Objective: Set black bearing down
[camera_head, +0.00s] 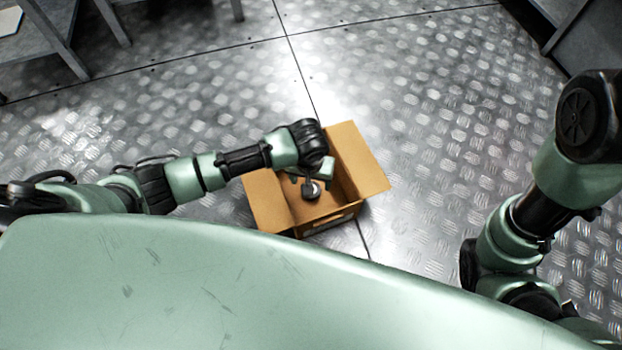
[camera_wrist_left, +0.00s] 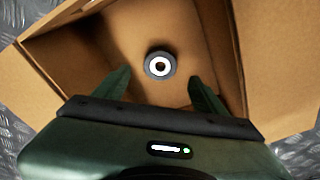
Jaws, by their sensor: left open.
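The black bearing (camera_wrist_left: 160,64) lies on the bottom of an open cardboard box (camera_wrist_left: 222,60), seen as a dark ring with a pale inner ring. In the head view the bearing (camera_head: 311,190) shows inside the box (camera_head: 268,197), just under my left gripper (camera_head: 312,178). In the left wrist view my left gripper (camera_wrist_left: 160,88) is open, its two fingers apart on either side below the bearing, with nothing between the tips. My right arm is at the right of the head view, but its gripper is out of view.
The box stands on a metal tread-plate floor (camera_head: 440,120) with its flaps folded outward. A grey table or shelf frame (camera_head: 52,40) stands at the upper left. A dark cabinet edge (camera_head: 575,30) is at the upper right. The floor around the box is clear.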

